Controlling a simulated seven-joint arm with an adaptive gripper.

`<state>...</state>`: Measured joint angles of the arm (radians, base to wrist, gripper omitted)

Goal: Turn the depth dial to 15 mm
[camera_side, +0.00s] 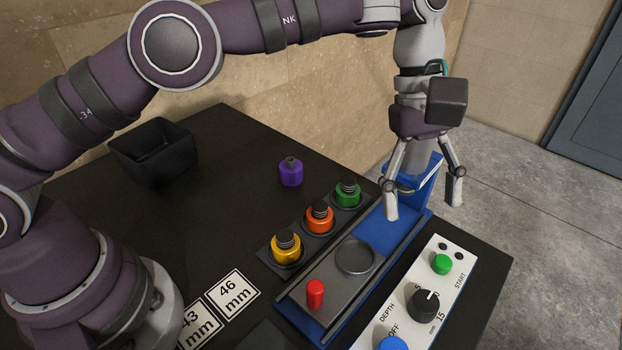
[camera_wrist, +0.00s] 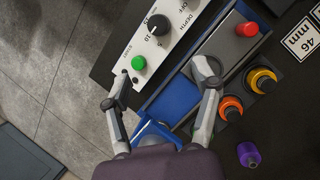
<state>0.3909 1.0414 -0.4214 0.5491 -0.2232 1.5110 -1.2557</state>
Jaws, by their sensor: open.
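The depth dial (camera_side: 422,306) is a round black knob with a white mark on the white control panel (camera_side: 398,312). In the side view the mark points up and right, between the printed 5 and 15. In the wrist view the dial (camera_wrist: 157,25) is near the top edge, and its mark seems to face the printed 10; the exact reading is too small to tell. My gripper (camera_side: 423,200) is open and empty, above the rear end of the blue press, behind the panel and apart from the dial. Its spread fingers (camera_wrist: 160,93) also show in the wrist view.
A green START button (camera_side: 442,264) and a blue knob (camera_side: 392,344) flank the dial. A red handle (camera_side: 315,294) stands on the press (camera_side: 427,212). Yellow (camera_side: 286,250), orange (camera_side: 320,220) and green (camera_side: 348,195) pieces stand beside it. A purple piece (camera_side: 291,174) and black bin (camera_side: 154,151) are farther back.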

